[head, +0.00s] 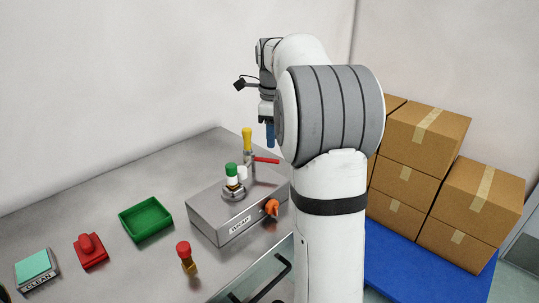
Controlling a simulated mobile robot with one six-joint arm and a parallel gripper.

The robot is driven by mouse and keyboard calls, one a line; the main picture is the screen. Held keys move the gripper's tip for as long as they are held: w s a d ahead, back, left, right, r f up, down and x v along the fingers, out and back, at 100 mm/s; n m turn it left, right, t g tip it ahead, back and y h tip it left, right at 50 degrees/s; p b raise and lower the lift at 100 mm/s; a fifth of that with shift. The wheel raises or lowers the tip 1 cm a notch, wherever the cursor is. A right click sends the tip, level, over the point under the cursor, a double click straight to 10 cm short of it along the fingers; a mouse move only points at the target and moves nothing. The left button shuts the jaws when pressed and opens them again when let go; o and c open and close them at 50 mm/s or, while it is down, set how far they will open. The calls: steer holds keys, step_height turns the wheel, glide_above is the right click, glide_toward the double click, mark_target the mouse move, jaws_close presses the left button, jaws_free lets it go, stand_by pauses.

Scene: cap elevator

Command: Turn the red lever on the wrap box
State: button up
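The grey wrap box (212,217), with a "WRAP" label on its front, stands on the metal table in the middle of the head view. A red lever (266,160) sticks out to the right near a yellow-topped metal post (247,140), at the box's back edge. I cannot tell exactly how the lever joins the box. My gripper (270,135) points down above and slightly right of the lever in the picture, with blue at its tip. It appears apart from the lever. The arm partly hides the area, and whether the fingers are open is unclear.
On the box are a green-and-white capped piece (232,172) and an orange knob (271,207). A red-topped piece (186,256), green tray (146,217), red stamp-like object (90,250) and "CLEAN" block (36,268) stand left. Cardboard boxes (428,138) are stacked right.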

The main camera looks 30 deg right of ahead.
mark_target(273, 160)
step_height(273, 160, down, 6)
steer(key=shift+f, duration=0.25)
